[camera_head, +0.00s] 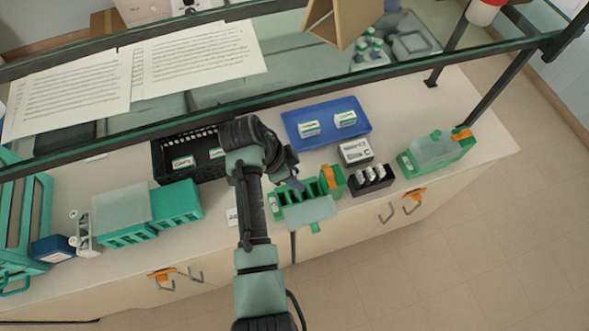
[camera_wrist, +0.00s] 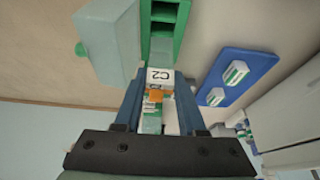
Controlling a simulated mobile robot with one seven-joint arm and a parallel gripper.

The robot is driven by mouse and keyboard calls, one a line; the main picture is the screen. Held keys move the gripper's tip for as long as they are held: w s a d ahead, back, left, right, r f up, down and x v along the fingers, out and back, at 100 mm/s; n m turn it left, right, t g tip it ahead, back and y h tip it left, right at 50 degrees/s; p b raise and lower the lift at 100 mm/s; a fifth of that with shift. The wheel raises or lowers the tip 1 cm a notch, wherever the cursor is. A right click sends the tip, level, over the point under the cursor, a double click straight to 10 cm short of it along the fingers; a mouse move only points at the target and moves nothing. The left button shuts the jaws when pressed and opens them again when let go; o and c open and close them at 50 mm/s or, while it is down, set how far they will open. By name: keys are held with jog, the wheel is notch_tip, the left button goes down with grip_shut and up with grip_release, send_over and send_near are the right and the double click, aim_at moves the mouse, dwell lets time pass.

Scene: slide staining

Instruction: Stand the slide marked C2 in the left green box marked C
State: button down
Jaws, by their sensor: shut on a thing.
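My gripper (camera_head: 293,183) is shut on the slide marked C2 (camera_wrist: 160,76). In the wrist view the slide's white label sits between my two blue fingers (camera_wrist: 159,88), its lettering upside down. The left green box (camera_head: 282,209) lies under my gripper in the head view, with its pale lid folded open toward the front edge. Its open slots (camera_wrist: 166,14) show just beyond the slide in the wrist view. I cannot tell whether the slide's lower end is above the slots or inside one. The box's C mark is not readable.
A second green box (camera_head: 450,152) with a pale lid stands at the right. A black rack (camera_head: 371,188) and a small labelled box (camera_head: 355,151) stand between them. A blue tray (camera_head: 303,113) and a black basket (camera_head: 163,160) lie behind. A glass shelf edge (camera_head: 400,68) runs above the bench.

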jog(key=shift+a+f, duration=0.1)
jog(key=shift+f, duration=0.2)
jog(key=shift+f+b, duration=2.65)
jog(key=shift+f, duration=0.25)
jog(key=shift+c, duration=2.1)
grip_release()
jog(key=b+v, duration=0.1)
jog(key=v, duration=1.2)
jog(key=shift+s, duration=0.1)
